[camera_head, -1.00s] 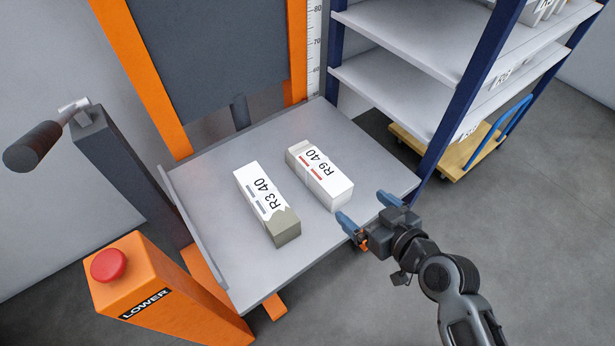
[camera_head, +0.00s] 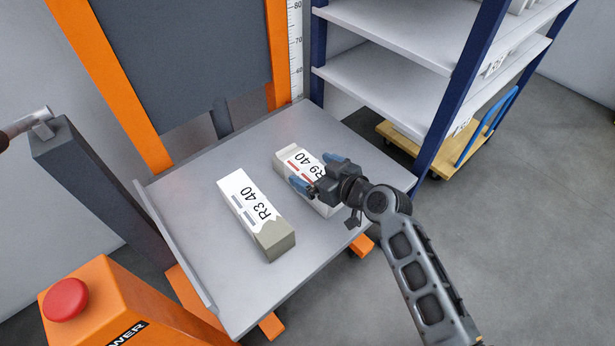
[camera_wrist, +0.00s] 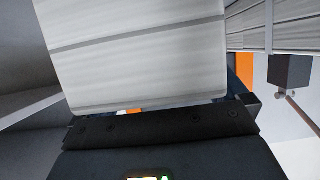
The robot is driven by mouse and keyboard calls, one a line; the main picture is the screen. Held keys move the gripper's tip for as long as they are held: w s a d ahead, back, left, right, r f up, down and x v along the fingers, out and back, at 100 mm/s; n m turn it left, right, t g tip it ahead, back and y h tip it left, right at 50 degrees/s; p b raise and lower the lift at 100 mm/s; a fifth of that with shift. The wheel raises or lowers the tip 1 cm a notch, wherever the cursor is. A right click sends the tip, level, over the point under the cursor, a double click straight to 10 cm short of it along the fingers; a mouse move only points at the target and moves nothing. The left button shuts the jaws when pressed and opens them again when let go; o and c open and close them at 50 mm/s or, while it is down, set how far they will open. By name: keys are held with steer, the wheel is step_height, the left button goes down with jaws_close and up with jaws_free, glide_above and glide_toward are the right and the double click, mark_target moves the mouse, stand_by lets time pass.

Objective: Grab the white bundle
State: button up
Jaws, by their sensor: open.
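The white bundle (camera_head: 292,158), labelled R9 40, lies on the grey lift platform (camera_head: 190,245), partly hidden by my gripper. My gripper (camera_head: 318,172) is open at its near right end, one blue finger on each side of it as seen from the head. In the wrist view a pale, strapped bundle (camera_wrist: 140,55) fills the middle, close to the gripper's dark body. I cannot tell whether the fingers touch it. A second bundle (camera_head: 256,212), labelled R3 40, with a grey-green end, lies to the left, apart from it.
An orange post with a red button (camera_head: 66,299) stands at front left, and a dark post (camera_head: 85,185) with a handle at left. A white shelf rack (camera_head: 390,85) with blue uprights stands right of the platform. A wooden cart (camera_head: 405,138) is behind it.

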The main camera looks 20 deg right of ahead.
steer(key=shift+w+a+f, duration=0.1)
steer(key=shift+w, duration=0.15)
steer(key=shift+c, duration=0.3)
steer(key=c, duration=1.8)
jaws_close()
